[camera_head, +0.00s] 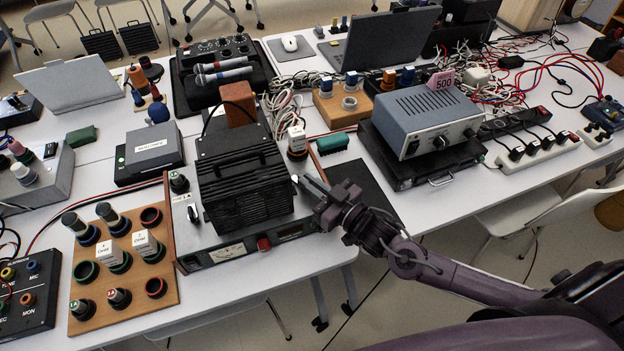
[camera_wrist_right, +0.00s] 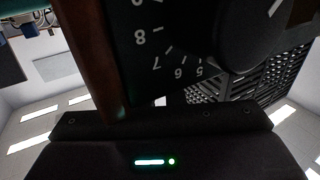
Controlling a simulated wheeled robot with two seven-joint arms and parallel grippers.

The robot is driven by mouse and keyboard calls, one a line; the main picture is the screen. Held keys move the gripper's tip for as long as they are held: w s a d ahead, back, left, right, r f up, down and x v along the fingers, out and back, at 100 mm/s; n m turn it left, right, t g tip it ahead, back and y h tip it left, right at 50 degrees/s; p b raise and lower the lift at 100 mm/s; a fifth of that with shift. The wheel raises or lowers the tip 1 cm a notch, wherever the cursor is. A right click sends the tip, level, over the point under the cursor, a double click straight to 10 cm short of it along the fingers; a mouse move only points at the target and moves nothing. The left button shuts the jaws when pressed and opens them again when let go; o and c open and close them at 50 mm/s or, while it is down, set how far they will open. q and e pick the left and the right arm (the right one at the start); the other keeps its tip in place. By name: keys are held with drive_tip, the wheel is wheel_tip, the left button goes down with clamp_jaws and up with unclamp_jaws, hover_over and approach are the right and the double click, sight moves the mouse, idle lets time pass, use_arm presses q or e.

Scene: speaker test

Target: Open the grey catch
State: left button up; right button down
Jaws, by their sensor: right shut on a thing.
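The grey catch (camera_head: 295,179) is a small light piece at the right side of a black slatted box (camera_head: 240,178), on top of a wood-sided instrument (camera_head: 180,236). My right gripper (camera_head: 307,186) reaches in from the right and is shut at the catch. Its fingers cover much of the catch, so its exact position is hard to tell. In the right wrist view, a black knob (camera_wrist_right: 245,35) with a numbered scale and the brown wooden side panel (camera_wrist_right: 97,55) are close; the fingertips are not clear there. My left gripper is not in view.
A wooden board (camera_head: 130,285) with several ring sockets and knobs stands at left. A blue-grey power unit (camera_head: 425,112) sits on a black case at right, beside a dark mat (camera_head: 350,172). A green brush (camera_head: 332,143) lies behind my gripper. Cables crowd the back.

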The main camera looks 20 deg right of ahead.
drive_tip(key=m+h, duration=0.1)
drive_tip(key=m+t+h+p, duration=0.1)
drive_tip(key=h, duration=0.1)
drive_tip(key=shift+s+a+r, duration=0.1)
drive_tip(key=shift+a, duration=0.15)
drive_tip(key=shift+a+m+t+h, duration=0.2)
drive_tip(key=shift+m+t+h, duration=0.4)
drive_tip(key=shift+m+h, duration=0.9)
drive_tip(key=shift+h, duration=0.4)
drive_tip(key=c, duration=1.5)
unclamp_jaws()
drive_tip(key=shift+s, duration=0.1)
drive_tip(key=shift+s+f, duration=0.2)
drive_tip(key=shift+s, duration=0.2)
drive_tip(key=s, duration=0.4)
drive_tip(key=s+b, duration=0.1)
drive_tip(key=s, duration=0.1)
drive_tip(key=shift+s+d+r, duration=0.15)
drive_tip(key=shift+s+d, duration=0.15)
drive_tip(key=shift+s, duration=0.1)
